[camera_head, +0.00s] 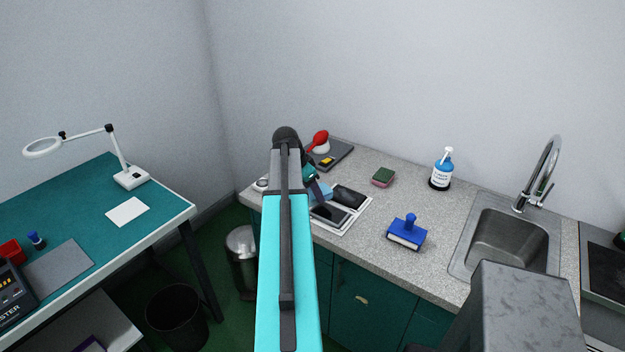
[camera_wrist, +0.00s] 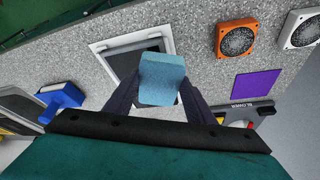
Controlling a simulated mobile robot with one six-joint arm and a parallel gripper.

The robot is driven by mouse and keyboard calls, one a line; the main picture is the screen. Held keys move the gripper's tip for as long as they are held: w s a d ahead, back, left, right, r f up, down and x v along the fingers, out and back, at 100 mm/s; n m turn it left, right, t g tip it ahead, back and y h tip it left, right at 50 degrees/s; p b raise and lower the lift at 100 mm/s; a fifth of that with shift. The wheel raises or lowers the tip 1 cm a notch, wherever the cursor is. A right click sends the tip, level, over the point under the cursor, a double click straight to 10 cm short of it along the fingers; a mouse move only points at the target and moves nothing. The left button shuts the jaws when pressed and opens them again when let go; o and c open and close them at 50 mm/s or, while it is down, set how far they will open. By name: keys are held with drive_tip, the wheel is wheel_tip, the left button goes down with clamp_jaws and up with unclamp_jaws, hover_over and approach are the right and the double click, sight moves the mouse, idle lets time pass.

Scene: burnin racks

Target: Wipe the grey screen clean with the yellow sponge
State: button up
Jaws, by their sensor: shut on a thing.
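My gripper (camera_wrist: 160,82) is shut on a light blue block (camera_wrist: 162,78) that looks like a sponge. No yellow sponge can be made out clearly. The block also shows in the head view (camera_head: 322,192), partly hidden by my arm. A dark grey screen (camera_wrist: 120,62) in a white frame lies under and beside the block in the wrist view; whether they touch I cannot tell.
A dark device with a yellow patch (camera_head: 326,161) lies behind. Orange (camera_wrist: 236,40) and white fans show in the wrist view.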

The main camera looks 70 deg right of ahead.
drive_tip(key=shift+s+r+p, duration=0.2)
drive_tip(key=shift+r+p, duration=0.55)
drive_tip(key=shift+r, duration=1.35)
drive_tip(key=shift+w, duration=0.15)
drive_tip(key=shift+w+a, duration=0.15)
drive_tip(key=shift+w, duration=0.15)
drive_tip(key=w+a+r+n+t+b, duration=0.1)
drive_tip(key=w+a+n+t+b, duration=0.35)
drive_tip(key=w+a, duration=1)
drive_tip(key=w+a+r+n+b, duration=0.1)
drive_tip(key=w+a+n, duration=0.7)
drive_tip(key=w+a, duration=0.65)
drive_tip(key=w+a+n+t+y+b, duration=0.1)
drive_tip(key=w+a+n, duration=0.3)
drive_tip(key=a, duration=0.8)
drive_tip(key=w+a+r+n+t+y+b, duration=0.1)
drive_tip(key=w+a+n, duration=0.3)
drive_tip(key=a, duration=0.8)
drive_tip(key=w+a+r+n+t+y+b, duration=0.1)
drive_tip(key=w+a+n, duration=0.3)
drive_tip(key=a, duration=0.9)
drive_tip(key=shift+w+y+b, duration=0.15)
drive_tip(key=shift+y+b, duration=0.25)
drive_tip(key=shift+b, duration=0.2)
